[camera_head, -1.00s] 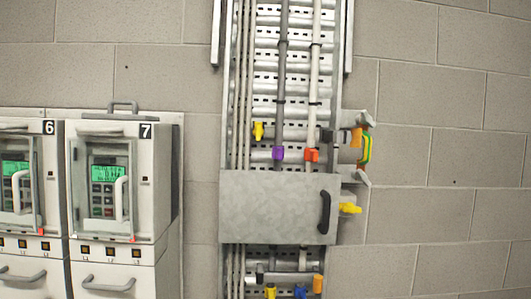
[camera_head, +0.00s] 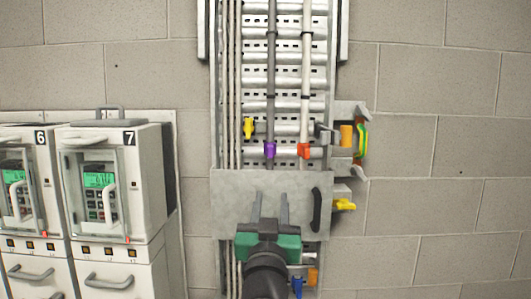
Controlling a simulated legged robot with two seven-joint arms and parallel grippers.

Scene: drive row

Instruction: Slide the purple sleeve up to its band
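The purple sleeve (camera_head: 270,150) sits low on the dark grey vertical pipe (camera_head: 271,75), just above the grey metal cover plate (camera_head: 230,205). My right gripper is not in view.
An orange sleeve (camera_head: 304,151) on the white pipe (camera_head: 305,70) is close on the right. A yellow piece (camera_head: 249,128) is at the left. A black handle (camera_head: 317,210) stands out from the plate. Cabinets (camera_head: 113,185) stand at the left.

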